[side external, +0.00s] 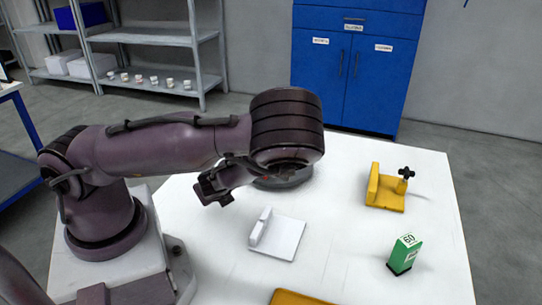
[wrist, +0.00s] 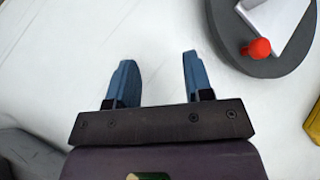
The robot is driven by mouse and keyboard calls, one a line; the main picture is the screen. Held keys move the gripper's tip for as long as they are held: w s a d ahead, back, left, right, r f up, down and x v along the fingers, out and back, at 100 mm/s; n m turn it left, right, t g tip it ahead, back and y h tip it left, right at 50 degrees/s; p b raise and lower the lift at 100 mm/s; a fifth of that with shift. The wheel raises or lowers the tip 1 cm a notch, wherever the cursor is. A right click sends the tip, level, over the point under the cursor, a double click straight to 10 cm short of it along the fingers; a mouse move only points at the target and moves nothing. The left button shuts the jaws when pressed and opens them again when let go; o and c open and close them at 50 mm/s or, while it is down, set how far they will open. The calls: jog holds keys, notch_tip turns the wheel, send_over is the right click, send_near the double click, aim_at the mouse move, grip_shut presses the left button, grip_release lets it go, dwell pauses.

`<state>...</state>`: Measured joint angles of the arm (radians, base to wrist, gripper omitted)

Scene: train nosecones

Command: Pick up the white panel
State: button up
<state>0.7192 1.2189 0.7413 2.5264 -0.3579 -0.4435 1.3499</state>
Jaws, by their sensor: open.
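A white panel (side external: 277,240), a flat plate with a raised upright piece along its left edge, lies on the white table. My gripper (side external: 214,198) is above the table, to the left of this panel and apart from it. In the wrist view my gripper (wrist: 157,62) has its two blue fingers spread with only bare table between them. A white piece (wrist: 275,18) lies on a dark round base at the upper right of the wrist view, partly cut off by the frame. I cannot tell whether it is also a panel.
The dark round base (wrist: 262,66) carries a red knob (wrist: 257,49); in the side view the base (side external: 285,180) is partly hidden by my arm. A yellow bracket (side external: 386,190) and a green block (side external: 404,255) stand on the right. Another yellow piece (side external: 298,298) lies at the front edge.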

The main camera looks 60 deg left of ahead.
jog(key=w+r+m+t, duration=0.1)
jog(key=m, duration=0.1)
jog(key=w+a+r+m+t, duration=0.1)
jog(key=w+a+r+m+t+y, duration=0.1)
jog(key=m, duration=0.1)
jog(key=shift+w+a+m+t, duration=0.2)
jog(key=shift+w+m+t, duration=0.05)
jog(key=shift+m+t, duration=0.05)
jog(key=w+a+m+t, duration=0.1)
jog(key=w, duration=0.1)
jog(key=w+a+m+t, duration=0.1)
jog(key=w+m, duration=0.1)
jog(key=w, duration=0.1)
jog(key=w+a+f+m, duration=0.1)
jog(key=w+m, duration=0.1)
jog(key=w, duration=0.1)
jog(key=shift+a+t, duration=0.4)
jog(key=shift+x, duration=2.65)
jog(key=shift+s+a+r, duration=0.1)
jog(key=shift+a+r, duration=0.05)
jog(key=shift+r, duration=0.05)
grip_shut()
